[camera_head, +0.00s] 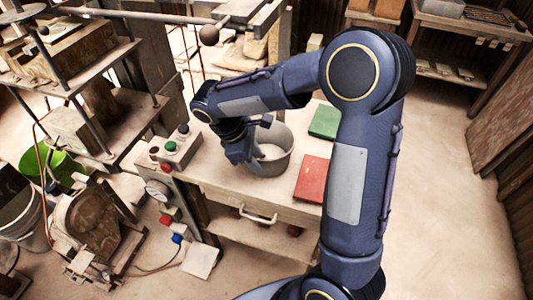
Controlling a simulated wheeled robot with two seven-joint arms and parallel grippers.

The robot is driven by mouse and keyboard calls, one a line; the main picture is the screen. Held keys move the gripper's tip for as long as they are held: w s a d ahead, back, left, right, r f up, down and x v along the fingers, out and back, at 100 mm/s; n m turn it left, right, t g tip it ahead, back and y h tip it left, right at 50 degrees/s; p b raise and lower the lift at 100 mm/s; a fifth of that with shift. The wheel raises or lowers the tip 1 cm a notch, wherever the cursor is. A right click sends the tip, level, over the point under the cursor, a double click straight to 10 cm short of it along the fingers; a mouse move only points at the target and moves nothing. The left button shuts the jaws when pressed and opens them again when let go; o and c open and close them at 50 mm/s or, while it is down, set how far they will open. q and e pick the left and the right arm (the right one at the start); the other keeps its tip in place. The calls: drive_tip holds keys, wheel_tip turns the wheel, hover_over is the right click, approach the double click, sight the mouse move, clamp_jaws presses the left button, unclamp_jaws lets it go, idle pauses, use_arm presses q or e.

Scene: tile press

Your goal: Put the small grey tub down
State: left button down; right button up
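The small grey tub (283,160) is upright at the wooden workbench top, left of the green and red tiles. Its open mouth faces up and a pale inside shows. My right gripper (241,158) points down at the tub's left rim and covers part of its left wall. The fingertips are partly hidden, so I cannot tell whether they are closed on the wall. I cannot tell whether the tub's base touches the bench. My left gripper is not in view.
A green tile (324,122) and a red tile (312,179) lie right of the tub. A control box (175,150) with buttons stands to its left. The press (75,60) is at far left. Bare bench shows in front of the tub.

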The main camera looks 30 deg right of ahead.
sight(271, 173)
drive_tip(key=x, duration=0.5)
drive_tip(key=shift+s+d, duration=0.2)
drive_tip(key=shift+d, duration=0.2)
drive_tip(key=shift+c, duration=0.4)
drive_tip(key=shift+r, duration=0.1)
clamp_jaws()
